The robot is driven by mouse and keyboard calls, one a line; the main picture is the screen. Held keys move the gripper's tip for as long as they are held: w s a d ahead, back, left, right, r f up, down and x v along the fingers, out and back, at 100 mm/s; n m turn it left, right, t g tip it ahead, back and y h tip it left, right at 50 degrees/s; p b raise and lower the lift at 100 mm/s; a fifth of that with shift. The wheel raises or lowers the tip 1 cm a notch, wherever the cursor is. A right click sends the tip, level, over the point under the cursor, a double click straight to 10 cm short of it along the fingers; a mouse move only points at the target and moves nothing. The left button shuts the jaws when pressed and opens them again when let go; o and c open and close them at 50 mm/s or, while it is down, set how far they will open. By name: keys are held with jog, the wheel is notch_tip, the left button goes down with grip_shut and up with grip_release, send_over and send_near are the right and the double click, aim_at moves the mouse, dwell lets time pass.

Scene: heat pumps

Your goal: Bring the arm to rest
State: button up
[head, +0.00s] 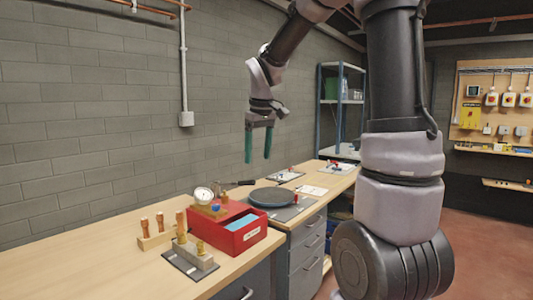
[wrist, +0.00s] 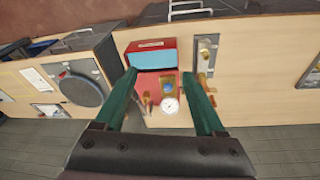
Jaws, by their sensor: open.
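My gripper (head: 259,146) hangs above the workbench with its two green fingers pointing down and apart. It is open, with nothing between the fingers. In the wrist view my gripper (wrist: 168,84) shows both fingers framing the red box area from above. My arm rises on the right of the head view and bends over to the gripper. The fingers are well above the bench top and touch nothing.
Below stand a red box (head: 233,242) with a blue inside, a round gauge (head: 203,195), a dark round plate (head: 271,197) and a wooden block with pegs (head: 152,236). A grey brick wall (head: 90,110) stands behind. The air around the gripper is clear.

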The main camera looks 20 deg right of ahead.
jog(key=shift+s+d+r, duration=0.15)
jog(key=shift+s+d, duration=0.05)
jog(key=shift+s, duration=0.15)
jog(key=s+d+r+m+t+y, duration=0.1)
jog(key=s+m, duration=0.3)
jog(key=s, duration=0.5)
jog(key=s+d+r+m+t, duration=0.1)
jog(key=s+r+m+t, duration=0.2)
jog(key=s, duration=0.7)
jog(key=shift+d+r+m+t+y, duration=0.4)
jog(key=shift+r+m, duration=0.3)
jog(key=shift+r, duration=0.15)
